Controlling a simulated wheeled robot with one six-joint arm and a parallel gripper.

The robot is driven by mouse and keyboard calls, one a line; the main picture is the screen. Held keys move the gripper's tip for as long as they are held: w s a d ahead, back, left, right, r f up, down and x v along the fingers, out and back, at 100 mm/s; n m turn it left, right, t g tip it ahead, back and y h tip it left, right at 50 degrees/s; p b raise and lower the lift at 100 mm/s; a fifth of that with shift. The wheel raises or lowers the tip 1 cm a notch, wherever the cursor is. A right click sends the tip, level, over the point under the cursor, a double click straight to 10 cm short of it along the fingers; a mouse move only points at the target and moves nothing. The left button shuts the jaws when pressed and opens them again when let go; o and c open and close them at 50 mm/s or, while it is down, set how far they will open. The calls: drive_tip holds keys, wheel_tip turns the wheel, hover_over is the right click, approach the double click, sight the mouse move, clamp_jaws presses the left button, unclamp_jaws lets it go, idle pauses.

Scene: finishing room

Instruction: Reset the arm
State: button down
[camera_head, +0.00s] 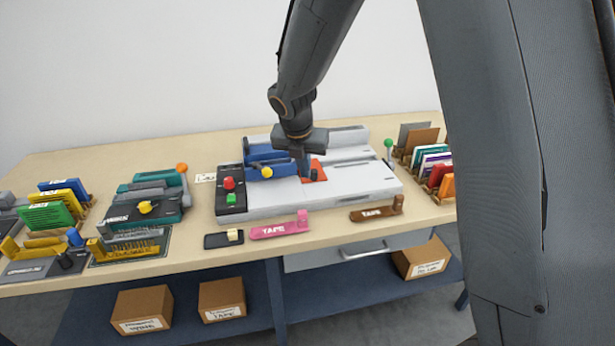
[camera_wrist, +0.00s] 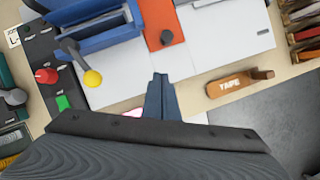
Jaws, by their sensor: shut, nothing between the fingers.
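My gripper (camera_head: 305,172) hangs from the arm over the white and grey machine (camera_head: 350,188) in the middle of the bench. In the wrist view the fingers (camera_wrist: 160,80) are together with nothing between them. I cannot tell from these views how far the fingertips are above the machine.
A red button (camera_head: 229,183) and a green button (camera_head: 231,198) sit on the machine's dark panel. Pink (camera_head: 280,230) and brown (camera_head: 376,212) tape dispensers lie along the front edge. A teal device (camera_head: 145,200) stands left; a card rack (camera_head: 436,172) stands right.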

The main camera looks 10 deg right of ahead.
drive_tip(key=d+v, duration=0.1)
drive_tip(key=v, duration=0.4)
drive_tip(key=s+d+f+m+g, duration=0.1)
drive_tip(key=s+d+m, duration=0.2)
drive_tip(key=s+m, duration=0.5)
drive_tip(key=s+d+f+m+g+y, duration=0.1)
drive_tip(key=s+d+f+m, duration=0.1)
drive_tip(key=s+m, duration=0.6)
drive_tip(key=s+d+f+m, duration=0.2)
drive_tip(key=s+d+m, duration=0.2)
drive_tip(key=s+m, duration=0.4)
drive_tip(key=m, duration=0.7)
drive_tip(key=shift+g+y, duration=0.4)
